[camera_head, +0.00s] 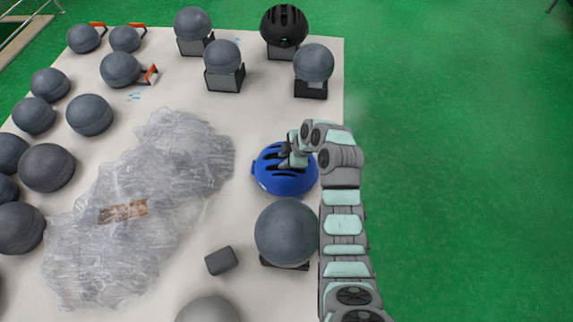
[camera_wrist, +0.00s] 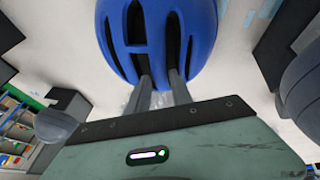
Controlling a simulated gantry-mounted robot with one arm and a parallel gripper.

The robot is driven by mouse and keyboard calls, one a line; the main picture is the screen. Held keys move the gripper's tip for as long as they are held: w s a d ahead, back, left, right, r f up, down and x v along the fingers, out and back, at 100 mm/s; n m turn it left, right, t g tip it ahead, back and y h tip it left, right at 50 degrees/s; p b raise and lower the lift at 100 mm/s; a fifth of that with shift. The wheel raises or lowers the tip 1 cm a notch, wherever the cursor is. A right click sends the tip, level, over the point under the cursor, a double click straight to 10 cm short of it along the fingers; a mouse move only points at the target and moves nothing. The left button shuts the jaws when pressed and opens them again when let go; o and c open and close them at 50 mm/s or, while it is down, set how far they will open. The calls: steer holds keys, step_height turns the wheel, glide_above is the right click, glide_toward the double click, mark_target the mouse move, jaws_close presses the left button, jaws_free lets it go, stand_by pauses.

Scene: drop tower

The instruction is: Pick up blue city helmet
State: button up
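The blue helmet (camera_head: 285,181) sits on the pale table near its right edge, and its dark vent slots show in both views. In the wrist view the helmet (camera_wrist: 156,45) fills the top middle. My gripper (camera_head: 292,158) is over the top of the helmet. In the wrist view the two fingers of my gripper (camera_wrist: 160,80) reach the shell at two vent slots, with a blue rib between them. The fingertips are partly hidden in the slots, and I cannot tell whether they press on the rib.
A grey ball (camera_head: 287,232) on a dark stand is just in front of the helmet. Crumpled clear plastic (camera_head: 140,205) lies to the left. A small grey block (camera_head: 221,260) lies nearby. A black helmet (camera_head: 284,24) and several grey balls stand farther back. Green floor (camera_head: 460,160) at right is clear.

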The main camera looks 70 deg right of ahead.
steer(key=shift+x, duration=1.25)
jaws_close()
stand_by(0.4)
